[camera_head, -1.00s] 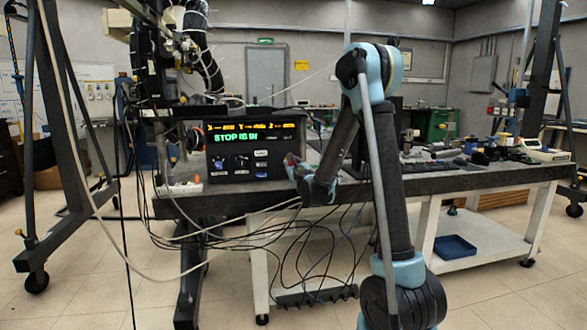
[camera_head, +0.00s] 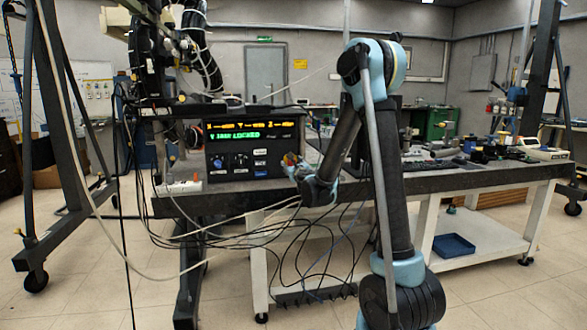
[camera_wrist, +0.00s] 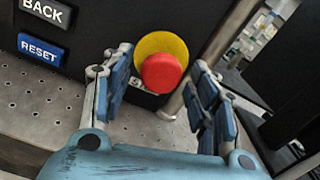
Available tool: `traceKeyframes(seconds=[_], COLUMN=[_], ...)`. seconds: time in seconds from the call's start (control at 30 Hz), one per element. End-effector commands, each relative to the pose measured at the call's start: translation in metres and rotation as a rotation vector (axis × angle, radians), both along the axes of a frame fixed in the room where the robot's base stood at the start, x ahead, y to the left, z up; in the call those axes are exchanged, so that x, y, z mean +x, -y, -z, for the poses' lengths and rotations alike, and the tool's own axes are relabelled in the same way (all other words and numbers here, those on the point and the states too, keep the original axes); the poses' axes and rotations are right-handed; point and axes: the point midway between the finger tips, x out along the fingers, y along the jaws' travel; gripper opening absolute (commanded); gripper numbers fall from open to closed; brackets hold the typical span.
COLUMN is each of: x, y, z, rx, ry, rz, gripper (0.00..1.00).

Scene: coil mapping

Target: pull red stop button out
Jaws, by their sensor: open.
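The red stop button (camera_wrist: 165,73) has a round red cap on a yellow disc, on the front of the dark control box (camera_wrist: 100,20). My gripper (camera_wrist: 160,68) is open in the wrist view, with one finger on each side of the button. I see gaps between the fingers and the cap, and nothing is held. In the head view my gripper (camera_head: 302,170) is at the box's right end. The button is mostly hidden there. The box's display (camera_head: 238,135) shows a green line ending in "LOCKED".
BACK (camera_wrist: 45,11) and RESET (camera_wrist: 40,50) labels are left of the button. A perforated metal bench top (camera_wrist: 35,105) lies below the box. A metal post (camera_wrist: 215,45) stands close to the right finger. Loose cables (camera_head: 300,240) hang in front of the bench.

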Motion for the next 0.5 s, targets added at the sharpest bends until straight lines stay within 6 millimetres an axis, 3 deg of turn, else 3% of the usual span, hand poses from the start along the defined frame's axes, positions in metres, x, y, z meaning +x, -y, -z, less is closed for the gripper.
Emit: traceKeyframes(seconds=[0.17,0.5], x=[-0.013,-0.075], y=[0.004,0.021], z=[0.000,0.001], rx=[0.000,0.001], ry=[0.000,-0.001], rz=[0.000,-0.001], gripper=[0.54,0.54])
